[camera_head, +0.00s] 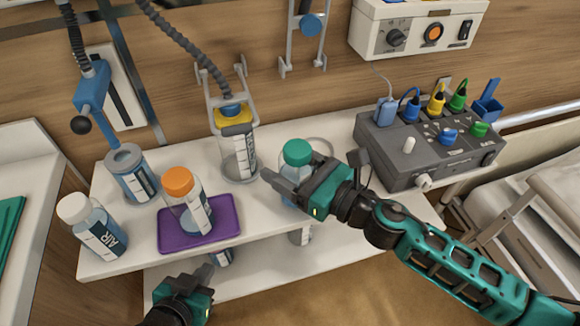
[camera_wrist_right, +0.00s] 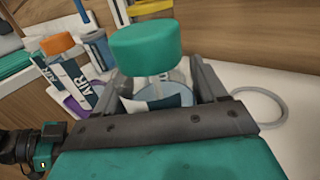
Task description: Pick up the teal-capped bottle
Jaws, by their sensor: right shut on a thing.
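The teal-capped bottle (camera_head: 297,153) stands upright on the white shelf, right of the clear canister. My right gripper (camera_head: 283,187) is shut on its body below the cap, and the fingers hide part of the bottle. In the right wrist view the teal-capped bottle (camera_wrist_right: 148,48) sits between the two fingers of my right gripper (camera_wrist_right: 155,88). My left gripper (camera_head: 198,278) is low in front of the shelf, away from the bottle; its jaw opening is not clear.
An orange-capped bottle (camera_head: 187,206) stands on a purple tray (camera_head: 230,223). A white-capped bottle (camera_head: 92,224) and a blue-grey container (camera_head: 132,173) are at left. A clear canister (camera_head: 238,160) stands close left of the teal-capped bottle. A grey device (camera_head: 430,145) is at right.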

